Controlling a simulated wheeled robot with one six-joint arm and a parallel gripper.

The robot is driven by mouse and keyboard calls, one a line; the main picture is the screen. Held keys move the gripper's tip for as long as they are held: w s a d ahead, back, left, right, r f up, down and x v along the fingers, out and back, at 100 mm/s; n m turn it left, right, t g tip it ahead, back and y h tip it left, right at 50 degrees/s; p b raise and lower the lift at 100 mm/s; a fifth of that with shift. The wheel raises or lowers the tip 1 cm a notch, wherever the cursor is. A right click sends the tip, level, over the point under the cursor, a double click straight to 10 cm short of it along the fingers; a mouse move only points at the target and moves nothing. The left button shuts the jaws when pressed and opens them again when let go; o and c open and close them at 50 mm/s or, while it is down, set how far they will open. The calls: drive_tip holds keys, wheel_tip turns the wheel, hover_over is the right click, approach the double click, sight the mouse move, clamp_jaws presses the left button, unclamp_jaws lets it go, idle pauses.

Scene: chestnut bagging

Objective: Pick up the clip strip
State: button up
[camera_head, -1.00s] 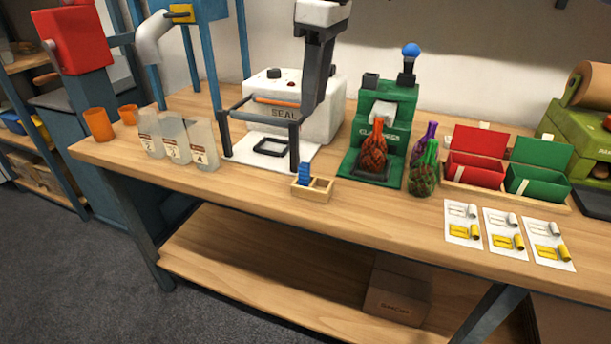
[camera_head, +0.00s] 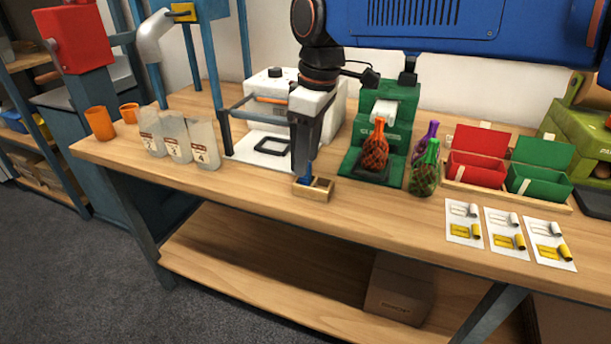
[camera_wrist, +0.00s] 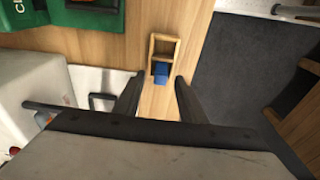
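The clip strip is a small blue upright piece (camera_head: 308,178) in the left compartment of a two-compartment wooden holder (camera_head: 313,194). My gripper (camera_head: 303,172) is low over the holder and partly hides the strip in the head view. In the wrist view the blue strip (camera_wrist: 161,69) shows between the lines of my two fingers, at their tips. The gripper (camera_wrist: 158,80) is open, with a clear gap between the fingers. The other compartment of the holder (camera_wrist: 152,46) looks empty. Whether the fingers flank the strip I cannot tell.
The white sealing machine (camera_head: 330,110) stands behind my gripper. The green clipping machine (camera_head: 386,108) and netted bags (camera_head: 424,176) are to the right. Labelled pouches (camera_head: 204,147) stand at left. The bench front (camera_head: 260,187) around the holder is bare.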

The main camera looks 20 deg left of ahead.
drive_tip(key=shift+a+f, duration=0.15)
drive_tip(key=shift+f, duration=1.25)
drive_tip(key=shift+c, duration=0.4)
clamp_jaws()
